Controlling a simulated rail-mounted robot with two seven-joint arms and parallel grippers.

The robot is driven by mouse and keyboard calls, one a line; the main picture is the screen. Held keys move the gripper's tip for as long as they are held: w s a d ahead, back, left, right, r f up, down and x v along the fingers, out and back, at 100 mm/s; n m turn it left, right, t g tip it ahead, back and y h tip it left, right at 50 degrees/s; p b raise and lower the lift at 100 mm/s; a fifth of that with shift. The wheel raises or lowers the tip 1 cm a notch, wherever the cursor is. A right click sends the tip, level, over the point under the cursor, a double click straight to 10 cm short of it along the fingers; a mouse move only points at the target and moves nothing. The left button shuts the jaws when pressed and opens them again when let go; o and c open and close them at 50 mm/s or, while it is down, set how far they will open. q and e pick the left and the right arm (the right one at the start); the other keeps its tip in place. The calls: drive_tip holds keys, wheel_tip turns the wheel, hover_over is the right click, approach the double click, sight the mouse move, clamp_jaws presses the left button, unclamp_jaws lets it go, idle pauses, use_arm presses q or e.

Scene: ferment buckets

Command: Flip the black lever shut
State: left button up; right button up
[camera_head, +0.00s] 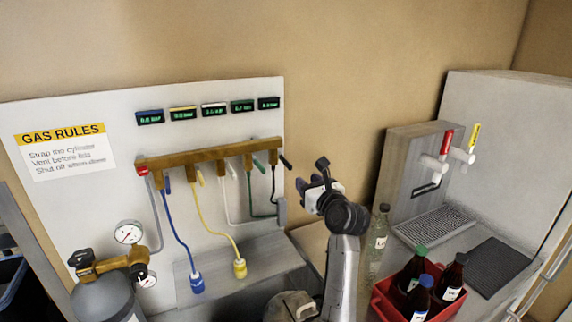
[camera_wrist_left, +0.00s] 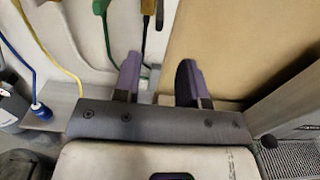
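The black lever (camera_head: 285,161) is at the right end of the brass manifold (camera_head: 210,155) on the white panel. It sticks out at a slant, down to the right. A black hose hangs below that outlet. My left gripper (camera_head: 312,186) is to the right of the lever and a little lower in the head view, apart from it. In the left wrist view, the gripper's two purple fingers (camera_wrist_left: 158,82) are spread with nothing between them. A dark part at the top of that view (camera_wrist_left: 149,6) looks like the black outlet. My right gripper is not in view.
Blue, yellow, white and green levers line the manifold to the left, with hoses below. A gas cylinder with gauges (camera_head: 128,232) stands lower left. A clear bottle (camera_head: 379,244), a red crate (camera_head: 385,303) of dark bottles and a tap unit (camera_head: 410,165) are right of my arm.

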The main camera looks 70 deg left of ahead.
sight(291, 167)
use_arm(q)
drive_tip(key=a+p, duration=0.2)
drive_tip(key=a, duration=0.4)
drive_tip(key=a+p, duration=0.2)
drive_tip(key=a, duration=0.3)
drive_tip(key=shift+s+a+r, duration=0.15)
drive_tip(key=shift+s+a, duration=0.05)
drive_tip(key=shift+a, duration=0.2)
drive_tip(key=shift+a+p, duration=0.45)
drive_tip(key=shift+a, duration=0.4)
clamp_jaws()
